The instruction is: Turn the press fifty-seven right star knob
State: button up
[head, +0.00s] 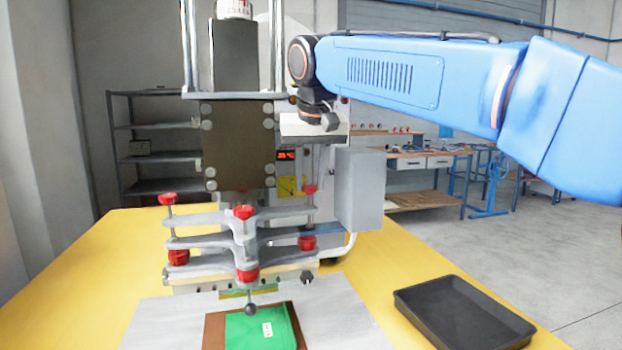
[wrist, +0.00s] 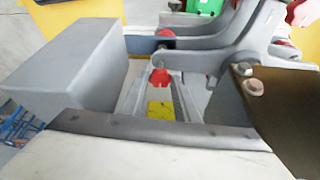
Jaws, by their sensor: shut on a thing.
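The press (head: 237,140) stands on the yellow table, with a dark ram plate and a grey frame (head: 215,216) that carries several red star knobs. The right star knob (head: 310,189) is the small red one at the upper right of the frame. It shows near the middle of the wrist view (wrist: 160,77). My gripper (head: 311,178) comes down from above. In the wrist view my narrow grey fingers (wrist: 160,84) reach to the red knob and are shut on it. The exact contact is small and partly hidden in the head view.
A lower red knob (head: 307,243) sits below. A green piece (head: 262,328) lies in front, and a black tray (head: 465,315) is at right.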

jog(key=shift+m, duration=0.5)
jog(key=o, duration=1)
jog(key=shift+s+r, duration=0.4)
jog(key=shift+r, duration=0.2)
jog(key=s, duration=0.7)
jog(key=s+d, duration=0.1)
jog(key=s, duration=0.3)
jog(key=shift+s+f, duration=0.1)
jog(key=shift+s, duration=0.2)
jog(key=shift+s, duration=0.1)
